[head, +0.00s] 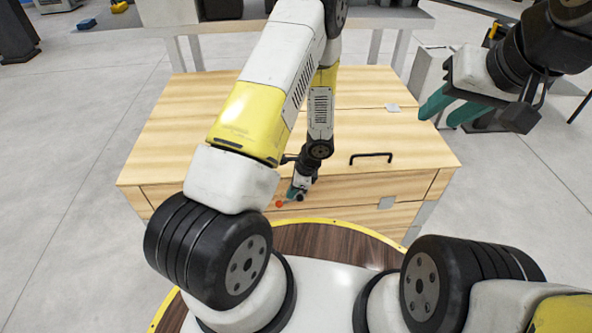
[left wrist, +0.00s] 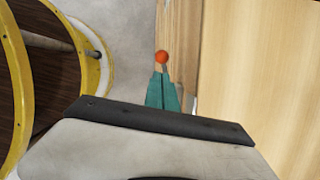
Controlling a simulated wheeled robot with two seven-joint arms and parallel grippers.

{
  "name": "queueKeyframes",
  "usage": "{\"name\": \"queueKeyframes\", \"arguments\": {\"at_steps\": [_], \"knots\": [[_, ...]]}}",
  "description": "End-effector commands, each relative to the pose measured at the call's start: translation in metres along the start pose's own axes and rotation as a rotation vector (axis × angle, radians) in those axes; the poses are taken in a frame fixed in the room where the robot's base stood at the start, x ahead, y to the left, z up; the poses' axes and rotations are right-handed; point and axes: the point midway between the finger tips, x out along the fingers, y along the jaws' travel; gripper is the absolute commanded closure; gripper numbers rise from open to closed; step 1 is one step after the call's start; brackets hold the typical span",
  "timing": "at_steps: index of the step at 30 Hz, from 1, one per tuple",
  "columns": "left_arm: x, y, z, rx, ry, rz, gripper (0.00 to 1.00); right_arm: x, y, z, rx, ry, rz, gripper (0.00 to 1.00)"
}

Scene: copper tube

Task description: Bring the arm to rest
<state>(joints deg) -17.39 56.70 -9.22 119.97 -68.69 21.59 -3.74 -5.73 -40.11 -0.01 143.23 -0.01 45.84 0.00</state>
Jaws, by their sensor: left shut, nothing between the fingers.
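My left arm reaches forward over a wooden cabinet (head: 190,125). My left gripper (head: 293,194) is small in the head view, low by the cabinet's front face. In the left wrist view its teal fingers (left wrist: 162,95) are together and point toward an orange-red ball (left wrist: 162,57) on a thin stem. The ball also shows at the fingertips in the head view (head: 279,204); I cannot tell whether the fingers touch it. My right gripper (head: 445,112) is raised at the upper right, its teal fingers apart with nothing visible between them. No copper tube can be made out.
The cabinet top has a black handle (head: 371,156) and a small grey plate (head: 392,107). A dark round platform with a yellow rim (head: 345,224) lies close in front of the cabinet. Grey floor (head: 75,150) is clear at the left.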

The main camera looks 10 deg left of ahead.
Motion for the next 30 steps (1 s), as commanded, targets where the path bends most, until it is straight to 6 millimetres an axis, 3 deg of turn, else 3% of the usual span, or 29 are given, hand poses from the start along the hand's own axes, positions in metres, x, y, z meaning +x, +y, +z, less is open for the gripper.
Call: {"name": "queueKeyframes", "arguments": {"at_steps": [3, 9, 23, 26, 30], "knots": [[-0.031, -0.002, 0.002, -0.005, 0.003, -0.004, 1.00, 0.000, 0.000, 0.000, 0.000, 0.000, 0.000, 0.64], [-0.069, -0.001, 0.004, -0.003, 0.002, -0.003, 1.00, 0.000, 0.000, 0.000, 0.000, 0.000, 0.000, 0.64], [-0.099, -0.002, 0.010, -0.033, 0.006, -0.006, 1.00, 0.000, 0.000, 0.000, 0.000, 0.000, 0.000, 0.64], [-0.125, -0.009, 0.023, -0.125, 0.027, -0.023, 1.00, 0.000, 0.000, 0.000, 0.000, 0.000, 0.000, 0.64], [-0.182, -0.013, 0.054, -0.340, 0.085, -0.048, 1.00, 0.000, 0.000, 0.000, 0.000, 0.000, 0.000, 0.64]]}}
